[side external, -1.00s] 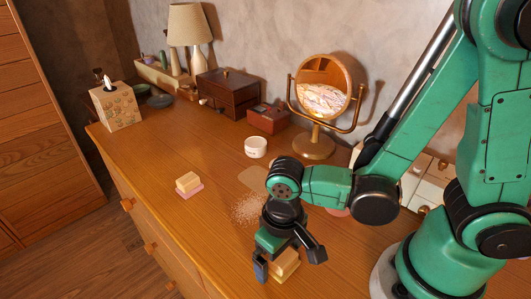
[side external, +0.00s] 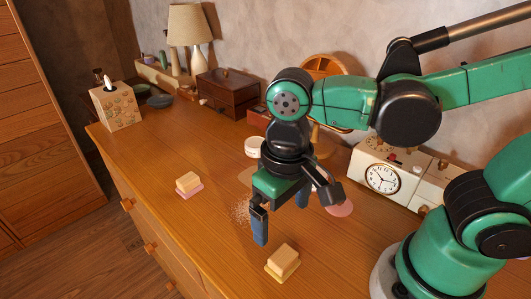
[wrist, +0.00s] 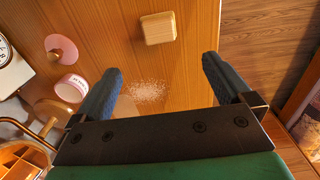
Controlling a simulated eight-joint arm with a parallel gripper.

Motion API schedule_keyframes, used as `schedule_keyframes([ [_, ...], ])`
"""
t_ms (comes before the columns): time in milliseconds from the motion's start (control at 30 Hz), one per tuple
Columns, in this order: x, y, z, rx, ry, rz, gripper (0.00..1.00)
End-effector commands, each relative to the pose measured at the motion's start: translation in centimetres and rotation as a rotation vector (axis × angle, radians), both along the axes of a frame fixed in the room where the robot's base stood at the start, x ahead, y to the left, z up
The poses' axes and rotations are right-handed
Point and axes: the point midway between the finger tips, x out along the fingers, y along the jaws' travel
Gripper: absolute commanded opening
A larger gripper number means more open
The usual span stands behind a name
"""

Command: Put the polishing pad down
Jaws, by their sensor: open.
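The polishing pad (side external: 282,261), a tan block on a thin yellow base, rests flat on the wooden dresser top near its front edge. It also shows in the wrist view (wrist: 158,28), beyond the fingertips and apart from them. My gripper (side external: 281,224) is open and empty, raised above the top and a little behind the pad. In the wrist view my gripper (wrist: 162,66) shows both blue fingers spread with nothing between them. A similar tan block on a pink base (side external: 188,185) lies farther left.
White powder (wrist: 150,90) is scattered on the dresser top (side external: 200,235). A white jar (side external: 254,146), a pink disc (side external: 340,208), a clock (side external: 383,178) and a mirror (side external: 322,68) partly hidden by my arm stand towards the wall. The front left of the top is mostly clear.

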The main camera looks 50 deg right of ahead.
Motion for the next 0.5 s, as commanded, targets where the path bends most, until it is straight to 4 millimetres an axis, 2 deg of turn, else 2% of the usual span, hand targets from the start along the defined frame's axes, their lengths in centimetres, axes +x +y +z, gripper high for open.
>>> schedule_keyframes([
  [167, 0.0, -0.1, 1.0, 0.003, -0.005, -0.001, 0.98],
  [233, 0.6, -0.8, 1.1, 0.021, -0.044, -0.006, 0.98],
  [367, 3.0, -4.0, 1.3, 0.07, -0.244, -0.018, 0.98],
  [500, 5.2, -7.9, 1.9, 0.047, -0.483, -0.013, 0.98],
])
